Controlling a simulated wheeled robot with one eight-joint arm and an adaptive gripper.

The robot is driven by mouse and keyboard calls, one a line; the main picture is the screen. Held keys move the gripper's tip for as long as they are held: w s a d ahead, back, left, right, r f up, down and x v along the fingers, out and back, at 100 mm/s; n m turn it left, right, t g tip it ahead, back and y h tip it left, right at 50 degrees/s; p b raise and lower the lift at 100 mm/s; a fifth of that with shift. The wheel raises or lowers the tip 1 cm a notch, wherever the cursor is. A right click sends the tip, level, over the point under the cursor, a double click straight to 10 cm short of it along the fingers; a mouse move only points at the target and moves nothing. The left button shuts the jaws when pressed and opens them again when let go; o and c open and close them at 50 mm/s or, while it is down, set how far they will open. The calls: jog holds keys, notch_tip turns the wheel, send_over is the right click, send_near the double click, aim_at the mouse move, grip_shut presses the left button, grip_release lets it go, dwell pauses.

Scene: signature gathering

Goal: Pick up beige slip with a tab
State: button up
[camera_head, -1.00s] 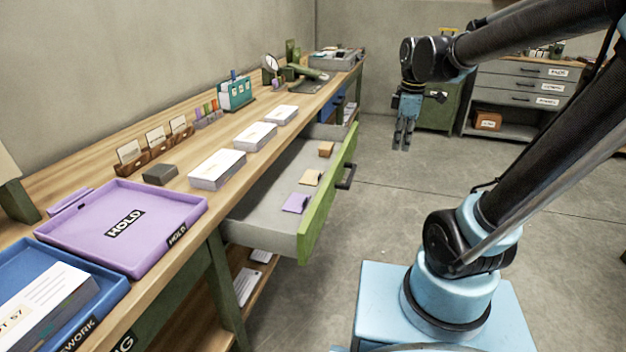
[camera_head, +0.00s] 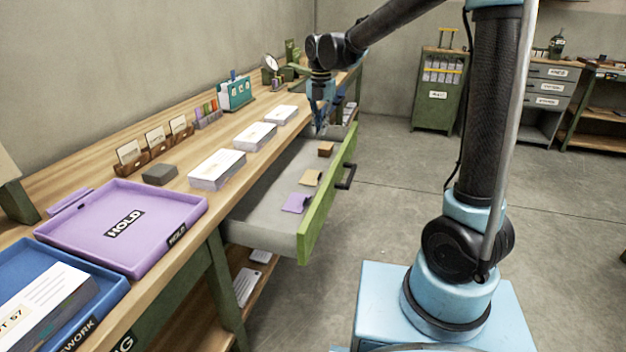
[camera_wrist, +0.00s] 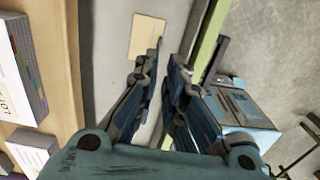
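The beige slip (camera_head: 311,178) lies in the open drawer (camera_head: 262,207), between a purple slip (camera_head: 295,202) and a browner slip (camera_head: 326,149). My gripper (camera_head: 320,128) points down over the drawer's far part, near the browner slip. In the wrist view my gripper (camera_wrist: 168,52) has its two fingers apart with nothing held between them. A tan slip (camera_wrist: 147,36) lies on the drawer floor just beyond the fingertips, one finger partly overlapping its edge. I cannot tell which slip this is, and no tab is clear.
The green drawer front (camera_head: 328,205) borders the slips on the right. White card stacks (camera_head: 217,169) line the bench edge on the left. A purple HOLD tray (camera_head: 105,222) and a blue tray (camera_head: 112,290) sit nearer.

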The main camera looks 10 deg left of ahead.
send_near(311, 175)
jog(key=d, duration=0.1)
jog(key=d+f, duration=0.1)
jog(key=d, duration=0.1)
jog(key=shift+w+d+f, duration=0.15)
jog(key=shift+w+f, duration=0.05)
jog(key=shift+w, duration=0.05)
jog(key=shift+s+d+f, duration=0.1)
jog(key=shift+f, duration=1.35)
jog(key=shift+s+f, duration=0.1)
jog(key=shift+f, duration=1.35)
grip_shut()
jog(key=shift+r, duration=0.15)
